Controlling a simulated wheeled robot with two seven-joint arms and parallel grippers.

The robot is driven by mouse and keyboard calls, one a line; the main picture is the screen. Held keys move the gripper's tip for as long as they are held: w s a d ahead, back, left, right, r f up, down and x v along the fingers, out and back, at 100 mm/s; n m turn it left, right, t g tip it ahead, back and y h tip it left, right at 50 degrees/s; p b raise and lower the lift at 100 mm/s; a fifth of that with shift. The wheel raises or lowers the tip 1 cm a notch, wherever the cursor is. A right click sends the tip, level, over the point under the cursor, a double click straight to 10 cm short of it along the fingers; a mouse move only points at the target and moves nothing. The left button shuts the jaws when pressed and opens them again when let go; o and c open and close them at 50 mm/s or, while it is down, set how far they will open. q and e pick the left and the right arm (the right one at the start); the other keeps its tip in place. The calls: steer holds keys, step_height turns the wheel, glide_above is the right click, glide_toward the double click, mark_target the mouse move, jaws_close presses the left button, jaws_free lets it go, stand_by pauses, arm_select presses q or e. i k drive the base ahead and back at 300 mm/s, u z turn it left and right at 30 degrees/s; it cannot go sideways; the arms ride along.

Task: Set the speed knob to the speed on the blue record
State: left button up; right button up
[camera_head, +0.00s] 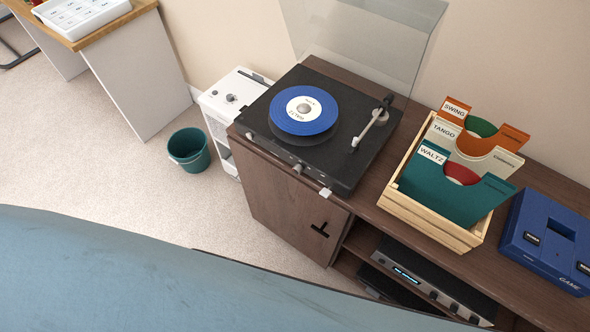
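The blue record (303,110) lies flat on the platter of a black record player (345,160) on the wooden cabinet. Its white label carries print, upside down to me and too small to read; no speed can be made out. A small silvery knob (298,168) sits at the player's front edge, and a white piece (325,192) is at its front right corner. I cannot tell which is the speed knob or read any setting. The tonearm (370,128) stands off the record at the right. Neither of my grippers is in view.
The clear lid (365,35) stands open behind the player. A wooden crate (430,222) of record sleeves and a blue game console (550,240) stand to the right. A green bin (188,150) is on the floor. A large blue-grey surface (120,270) fills the bottom left.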

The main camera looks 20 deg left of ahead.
mark_target(297, 168)
steer(key=z, duration=1.7)
steer(key=k, duration=1.35)
steer(key=u, duration=1.7)
steer(key=i, duration=0.5)
steer(key=z, duration=0.15)
